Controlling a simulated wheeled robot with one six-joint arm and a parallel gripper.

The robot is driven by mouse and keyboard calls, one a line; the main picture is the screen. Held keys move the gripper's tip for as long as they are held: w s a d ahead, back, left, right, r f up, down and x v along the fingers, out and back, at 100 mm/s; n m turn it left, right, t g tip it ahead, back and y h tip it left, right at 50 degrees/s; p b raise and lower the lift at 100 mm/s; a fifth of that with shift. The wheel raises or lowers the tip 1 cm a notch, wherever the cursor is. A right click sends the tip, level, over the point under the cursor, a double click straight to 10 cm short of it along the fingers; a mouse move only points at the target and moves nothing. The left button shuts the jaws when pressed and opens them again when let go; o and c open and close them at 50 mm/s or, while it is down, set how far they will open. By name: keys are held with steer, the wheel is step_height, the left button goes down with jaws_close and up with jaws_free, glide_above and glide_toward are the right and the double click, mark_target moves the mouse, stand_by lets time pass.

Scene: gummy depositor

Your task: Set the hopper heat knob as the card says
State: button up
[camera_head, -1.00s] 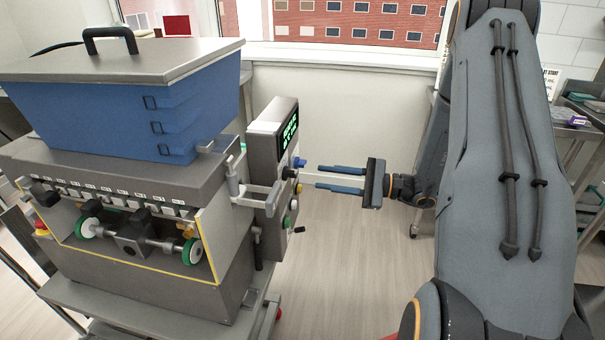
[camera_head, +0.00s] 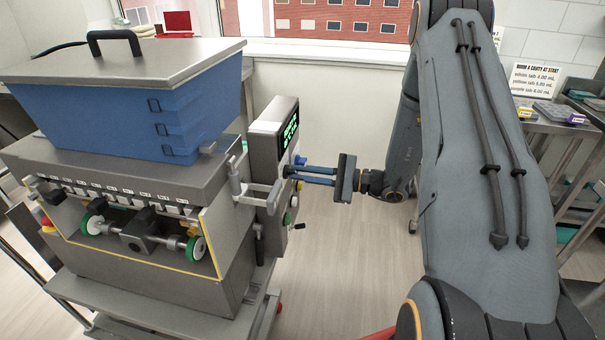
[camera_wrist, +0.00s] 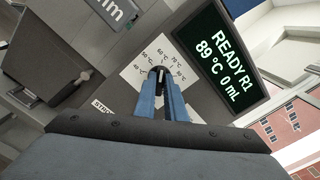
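The heat knob (camera_wrist: 160,70) is small and black, on a white dial plate (camera_wrist: 133,75) with °C marks around it. In the wrist view my gripper (camera_wrist: 160,80) has its two blue fingertips on either side of the knob, seemingly closed on it. They hide much of it, and its pointer is not clear. In the head view my gripper (camera_head: 290,172) reaches left to the control panel (camera_head: 266,150) on the machine's side. The green display (camera_wrist: 223,60) reads READY R1, 89 °C, 0 mL.
A card (camera_head: 535,80) at the back right lists tab colours with mL values; it shows no readable heat setting. The blue hopper (camera_head: 130,115) tops the machine. A blue knob (camera_head: 300,160) and a metal bracket (camera_head: 258,194) are close to my fingers. Open floor (camera_head: 340,260) lies right.

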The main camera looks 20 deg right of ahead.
jaws_close()
steer(key=m, duration=0.5)
steer(key=shift+w+m, duration=0.1)
steer(key=shift+m, duration=0.2)
steer(key=m, duration=0.9)
steer(key=m+p, duration=0.1)
steer(key=m, duration=0.8)
steer(key=shift+w+d+f, duration=0.1)
steer(key=shift+w+d, duration=0.1)
